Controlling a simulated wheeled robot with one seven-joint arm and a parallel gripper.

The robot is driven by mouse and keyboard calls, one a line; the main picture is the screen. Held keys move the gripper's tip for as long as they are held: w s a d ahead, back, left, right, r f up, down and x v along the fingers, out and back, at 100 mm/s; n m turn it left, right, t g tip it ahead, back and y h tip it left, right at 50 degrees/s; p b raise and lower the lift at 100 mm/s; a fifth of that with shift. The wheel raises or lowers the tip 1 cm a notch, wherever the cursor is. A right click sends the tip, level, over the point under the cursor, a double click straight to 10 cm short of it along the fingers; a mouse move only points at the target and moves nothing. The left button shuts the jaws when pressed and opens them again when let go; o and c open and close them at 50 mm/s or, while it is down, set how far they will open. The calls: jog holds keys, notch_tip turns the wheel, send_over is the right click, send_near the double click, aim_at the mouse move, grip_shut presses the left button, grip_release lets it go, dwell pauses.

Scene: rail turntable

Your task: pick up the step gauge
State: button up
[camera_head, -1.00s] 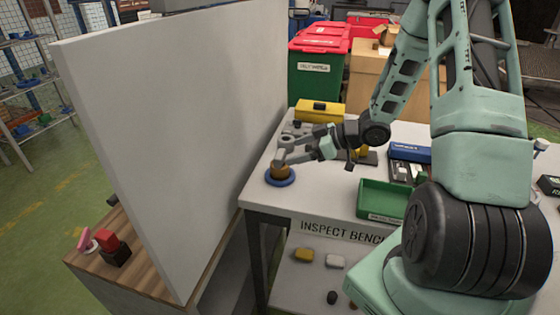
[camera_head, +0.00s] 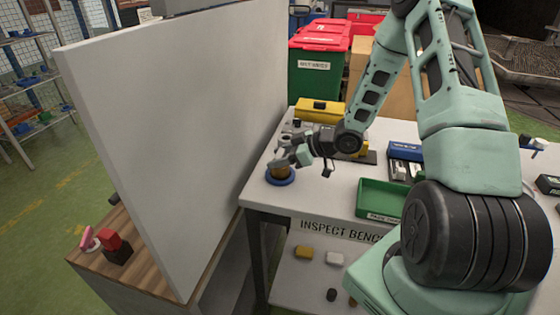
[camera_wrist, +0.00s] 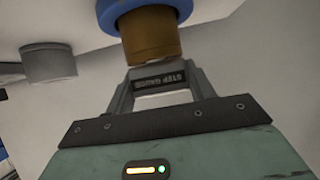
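The step gauge is a brown cylinder (camera_head: 279,172) standing in a blue ring (camera_head: 284,183) at the left end of the bench. In the wrist view, the cylinder (camera_wrist: 150,35) and part of the blue ring (camera_wrist: 110,8) show at the top. A dark plate reading STEP GAUGE (camera_wrist: 160,81) lies just below the cylinder, between the fingers. My gripper (camera_head: 282,160) is right at the cylinder, reaching in from the right. In the wrist view its fingers (camera_wrist: 160,88) are apart, with their tips close to the cylinder. Contact with it cannot be made out.
A tall white panel (camera_head: 190,110) stands close to the left of the bench (camera_head: 325,195). A yellow box (camera_head: 320,110) lies behind my gripper. A green tray (camera_head: 382,198) and a blue-lidded case (camera_head: 406,152) lie to the right. A grey cylinder (camera_wrist: 48,64) shows in the wrist view.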

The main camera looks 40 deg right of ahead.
jog(key=shift+c, duration=1)
